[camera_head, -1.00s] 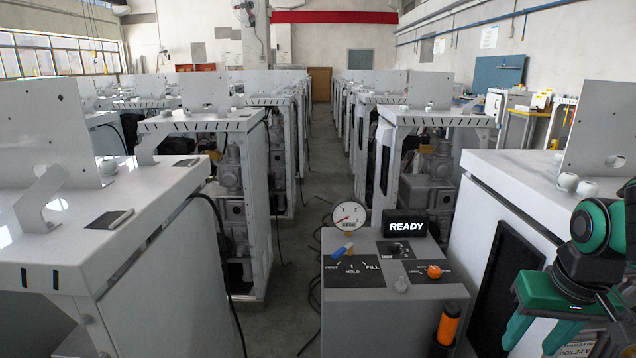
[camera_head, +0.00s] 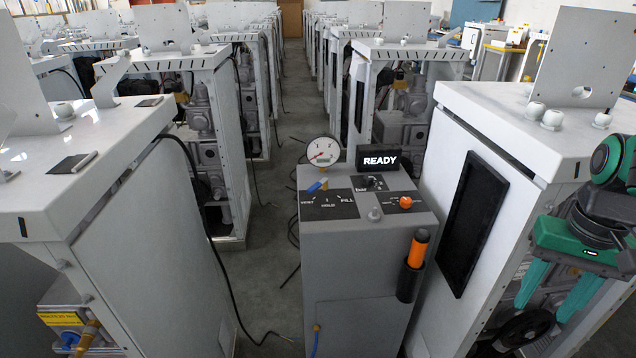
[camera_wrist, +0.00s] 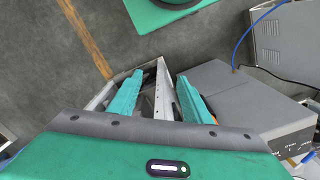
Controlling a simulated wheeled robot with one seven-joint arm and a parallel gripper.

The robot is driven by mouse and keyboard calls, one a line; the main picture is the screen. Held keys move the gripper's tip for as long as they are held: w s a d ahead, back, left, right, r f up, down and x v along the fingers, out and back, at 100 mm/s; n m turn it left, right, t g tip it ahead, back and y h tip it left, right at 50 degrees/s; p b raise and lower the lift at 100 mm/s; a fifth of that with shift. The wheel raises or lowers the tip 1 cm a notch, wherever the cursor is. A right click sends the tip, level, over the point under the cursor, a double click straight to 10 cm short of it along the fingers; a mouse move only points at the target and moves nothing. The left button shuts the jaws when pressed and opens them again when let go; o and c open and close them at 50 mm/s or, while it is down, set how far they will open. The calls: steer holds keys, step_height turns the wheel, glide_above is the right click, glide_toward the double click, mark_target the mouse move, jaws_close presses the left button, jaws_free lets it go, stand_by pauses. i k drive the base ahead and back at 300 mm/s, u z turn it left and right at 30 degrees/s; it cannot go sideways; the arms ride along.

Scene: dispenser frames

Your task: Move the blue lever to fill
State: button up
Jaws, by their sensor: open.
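The blue lever (camera_head: 317,186) sits at the upper left of the top panel of a grey console (camera_head: 352,290). In the wrist view my gripper (camera_wrist: 157,97) is also open.
The console carries a gauge (camera_head: 323,151), a READY display (camera_head: 380,159), an orange knob (camera_head: 405,202) and an orange-handled item (camera_head: 417,249) on its front. White cabinets (camera_head: 150,240) stand left and right (camera_head: 520,140). An aisle (camera_head: 289,130) runs behind the console.

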mark_target(323, 182)
steer(key=k, duration=1.2)
steer(key=u, duration=0.65)
steer(key=i, duration=1.85)
steer(key=z, duration=0.65)
